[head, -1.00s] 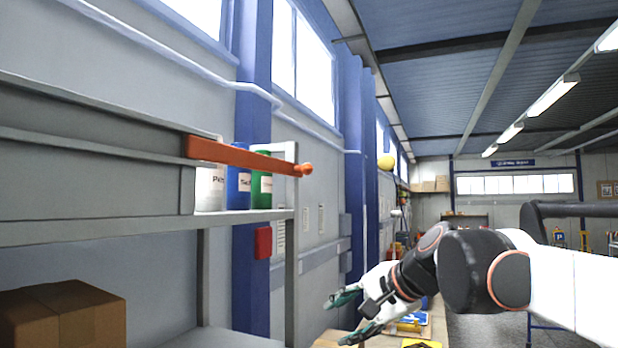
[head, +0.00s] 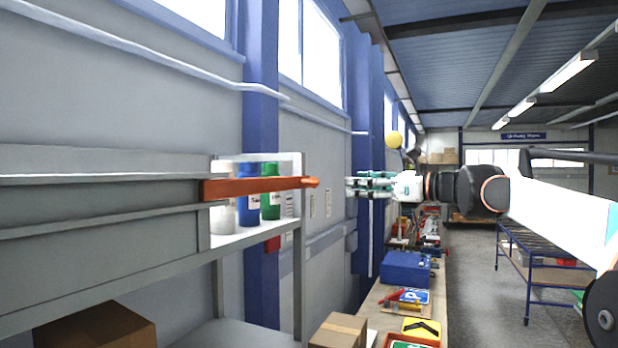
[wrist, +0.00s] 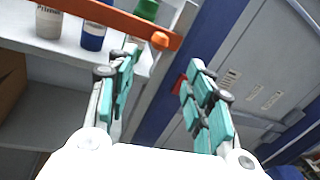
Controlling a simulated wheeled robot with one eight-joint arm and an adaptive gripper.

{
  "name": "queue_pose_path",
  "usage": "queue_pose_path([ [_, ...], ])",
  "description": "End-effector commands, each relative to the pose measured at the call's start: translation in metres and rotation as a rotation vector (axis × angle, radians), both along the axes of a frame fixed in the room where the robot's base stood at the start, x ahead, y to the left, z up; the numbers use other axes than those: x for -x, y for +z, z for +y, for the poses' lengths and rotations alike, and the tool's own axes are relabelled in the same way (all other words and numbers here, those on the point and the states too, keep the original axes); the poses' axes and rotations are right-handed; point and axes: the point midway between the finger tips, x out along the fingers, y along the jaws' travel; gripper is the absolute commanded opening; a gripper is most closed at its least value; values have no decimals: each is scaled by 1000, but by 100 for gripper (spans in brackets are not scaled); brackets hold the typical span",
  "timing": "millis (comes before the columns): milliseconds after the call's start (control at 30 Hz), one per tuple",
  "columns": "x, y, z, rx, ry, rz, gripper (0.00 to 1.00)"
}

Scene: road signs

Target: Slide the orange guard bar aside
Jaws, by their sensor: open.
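The orange guard bar (head: 255,187) runs level across the front of a grey shelf, with a rounded knob (head: 312,182) at its right end. In the wrist view the bar (wrist: 110,15) crosses the top left and its knob (wrist: 160,40) shows ahead, between the lines of the two fingers. My gripper (head: 352,187) is to the right of the knob at about its height, with a visible gap in the head view. It is open and empty; the wrist view also shows its spread teal-padded fingers (wrist: 160,75).
Behind the bar, white, blue (head: 249,206) and green (head: 271,206) containers stand on the shelf (head: 260,236). A cardboard box (head: 95,328) is on the lower level. A workbench with a blue box (head: 407,268) and signs is below my arm; the floor aisle is clear.

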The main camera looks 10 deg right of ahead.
Motion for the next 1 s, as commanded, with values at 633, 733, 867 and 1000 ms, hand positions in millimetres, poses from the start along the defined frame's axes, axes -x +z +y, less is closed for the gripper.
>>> queue_pose_path([
  [633,-83,0,78,5,2,-1,47],
  [733,-90,0,85,5,2,-2,47],
  [867,-94,-1,89,6,0,-1,47],
  [1000,-96,-2,90,6,-1,-1,47],
])
